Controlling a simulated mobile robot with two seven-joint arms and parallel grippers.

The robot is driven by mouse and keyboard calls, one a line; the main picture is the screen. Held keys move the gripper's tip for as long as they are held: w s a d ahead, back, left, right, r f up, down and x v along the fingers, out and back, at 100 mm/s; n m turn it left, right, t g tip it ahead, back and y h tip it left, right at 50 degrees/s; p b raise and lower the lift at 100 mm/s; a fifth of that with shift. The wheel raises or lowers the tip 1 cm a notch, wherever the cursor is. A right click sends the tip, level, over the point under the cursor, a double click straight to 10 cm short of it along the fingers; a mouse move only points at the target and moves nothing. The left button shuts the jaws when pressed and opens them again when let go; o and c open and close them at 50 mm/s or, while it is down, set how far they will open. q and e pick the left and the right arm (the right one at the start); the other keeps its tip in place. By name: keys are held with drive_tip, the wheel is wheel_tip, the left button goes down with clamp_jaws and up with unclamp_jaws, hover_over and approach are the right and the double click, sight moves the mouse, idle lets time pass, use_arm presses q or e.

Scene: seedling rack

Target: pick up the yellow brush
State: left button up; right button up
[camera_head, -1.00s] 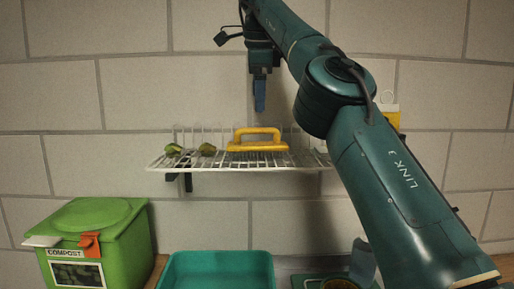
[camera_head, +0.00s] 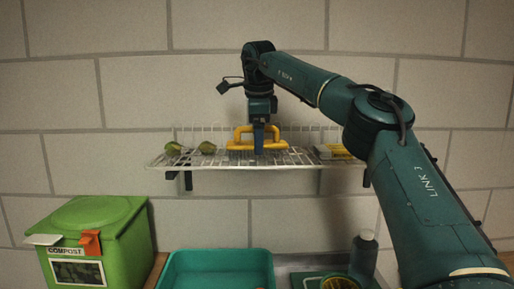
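The yellow brush (camera_head: 240,143), with a raised bar handle, lies on the white wire shelf (camera_head: 215,161) on the wall. My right gripper (camera_head: 258,140) points straight down at the middle of the brush handle, its blue fingertip in front of or around the bar. The fingers overlap from this side, so I cannot tell whether they are open or shut on the handle. The fingers hide a small part of the brush. My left gripper is not in view.
Two green things (camera_head: 207,148) lie left of the brush; a yellow-and-grey item (camera_head: 333,152) lies right of it. Below are a green compost bin (camera_head: 125,235), a teal tray (camera_head: 217,258) and a grey bottle (camera_head: 364,258). My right arm blocks the right side.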

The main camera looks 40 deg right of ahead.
drive_tip(key=shift+w+d+f, duration=0.15)
drive_tip(key=shift+w+f, duration=0.05)
drive_tip(key=shift+f, duration=0.5)
drive_tip(key=shift+c, duration=0.3)
drive_tip(key=c, duration=1.1)
drive_tip(key=shift+o, duration=0.2)
drive_tip(key=shift+r, duration=0.15)
